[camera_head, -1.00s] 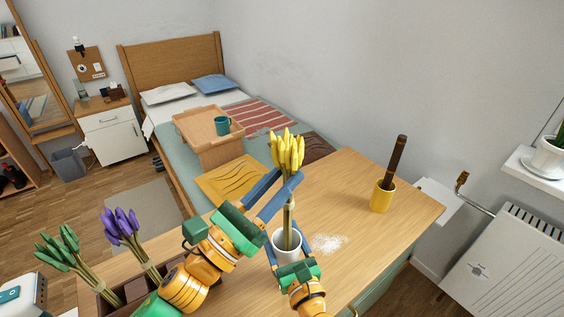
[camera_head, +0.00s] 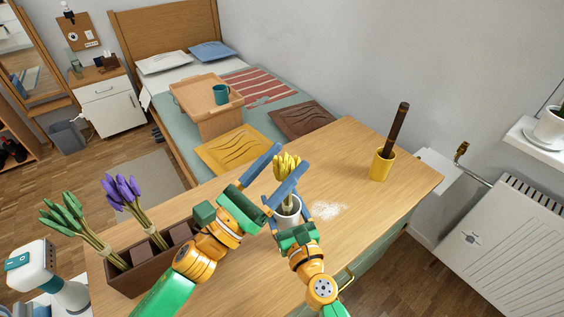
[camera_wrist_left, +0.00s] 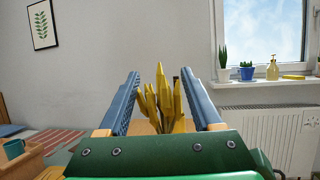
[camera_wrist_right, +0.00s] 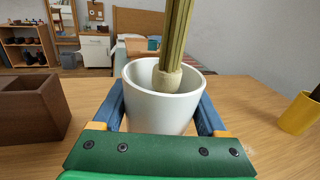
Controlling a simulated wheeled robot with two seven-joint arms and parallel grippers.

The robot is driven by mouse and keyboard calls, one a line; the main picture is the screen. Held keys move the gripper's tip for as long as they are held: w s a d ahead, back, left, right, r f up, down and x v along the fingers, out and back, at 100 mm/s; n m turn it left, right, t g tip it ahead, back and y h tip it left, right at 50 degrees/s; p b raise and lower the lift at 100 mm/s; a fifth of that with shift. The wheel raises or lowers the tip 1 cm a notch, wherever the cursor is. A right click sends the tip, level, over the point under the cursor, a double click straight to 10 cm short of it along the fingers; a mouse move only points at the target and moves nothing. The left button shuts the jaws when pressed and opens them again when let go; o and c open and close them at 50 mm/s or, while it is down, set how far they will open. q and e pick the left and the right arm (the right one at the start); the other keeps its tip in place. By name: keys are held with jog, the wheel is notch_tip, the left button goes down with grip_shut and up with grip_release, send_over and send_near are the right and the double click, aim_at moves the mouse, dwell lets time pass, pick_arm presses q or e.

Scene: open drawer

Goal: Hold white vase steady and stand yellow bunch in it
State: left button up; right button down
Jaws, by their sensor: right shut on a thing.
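The white vase (camera_head: 290,222) stands on the wooden desk, and the right wrist view shows it close up (camera_wrist_right: 160,108). My right gripper (camera_head: 286,206) is shut on the vase, one finger on each side. The yellow bunch (camera_head: 284,170) stands upright with its stems inside the vase; the tied stems (camera_wrist_right: 175,40) show in the right wrist view, their lower ends hidden by the rim. My left gripper (camera_head: 291,157) is open around the yellow heads. In the left wrist view the flower tips (camera_wrist_left: 163,103) sit between its spread fingers, with gaps on both sides.
A brown divided box (camera_head: 138,277) at the left of the desk holds a purple bunch (camera_head: 122,192) and a green bunch (camera_head: 65,215). A yellow cup (camera_head: 382,166) with a dark stick stands at the right. White powder (camera_head: 328,210) lies beside the vase.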

pick_arm(q)
jog(key=v, duration=0.7)
jog(key=shift+s+a, duration=0.15)
jog(key=shift+f, duration=0.1)
dwell(0.6)
pick_arm(e)
grip_release()
